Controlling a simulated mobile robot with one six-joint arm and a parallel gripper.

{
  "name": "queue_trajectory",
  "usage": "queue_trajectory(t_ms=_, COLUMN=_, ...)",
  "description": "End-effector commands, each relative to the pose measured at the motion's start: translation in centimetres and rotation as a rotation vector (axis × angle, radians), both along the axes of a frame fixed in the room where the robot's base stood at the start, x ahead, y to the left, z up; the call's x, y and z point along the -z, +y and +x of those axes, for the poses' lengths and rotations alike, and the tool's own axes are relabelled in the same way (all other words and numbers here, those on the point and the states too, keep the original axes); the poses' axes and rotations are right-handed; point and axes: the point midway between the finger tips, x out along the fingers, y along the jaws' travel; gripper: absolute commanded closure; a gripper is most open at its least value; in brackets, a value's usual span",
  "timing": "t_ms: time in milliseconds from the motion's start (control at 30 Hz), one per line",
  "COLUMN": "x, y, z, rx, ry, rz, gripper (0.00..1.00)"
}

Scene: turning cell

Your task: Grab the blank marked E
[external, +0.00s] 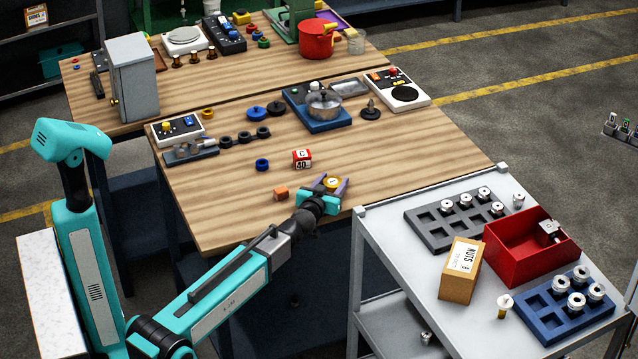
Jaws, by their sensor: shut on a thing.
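My gripper (331,186) is low over the front edge of the near wooden bench, at the end of my teal arm. Its purple-grey fingers are shut on a small brass-coloured round piece (333,183) with a pale top. Any letter on that piece is too small to read. A red and white block (302,159) marked C and 40 sits on the bench just behind and left of my gripper. A small orange block (281,193) lies to the left of my gripper, apart from it. I cannot make out a letter E anywhere.
A blue ring (262,165) and dark rings (243,137) lie farther back. A pot (324,104) stands on a blue base at the back. The grey cart (394,277) at right holds a red bin (510,259), a nuts box (459,280) and trays. The bench right of my gripper is clear.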

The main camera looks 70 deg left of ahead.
Motion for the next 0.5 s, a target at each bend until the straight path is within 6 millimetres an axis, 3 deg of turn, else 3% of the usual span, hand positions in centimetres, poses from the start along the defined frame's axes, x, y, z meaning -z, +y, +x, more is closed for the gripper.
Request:
queue_trajectory(t_ms=267, x=-0.7, y=0.0, z=0.0, rx=0.000, ry=-0.001, rz=0.000, gripper=0.94)
queue_trajectory(t_ms=500, x=-2.6, y=0.0, z=0.0, rx=0.001, ry=-0.003, rz=0.001, gripper=0.94)
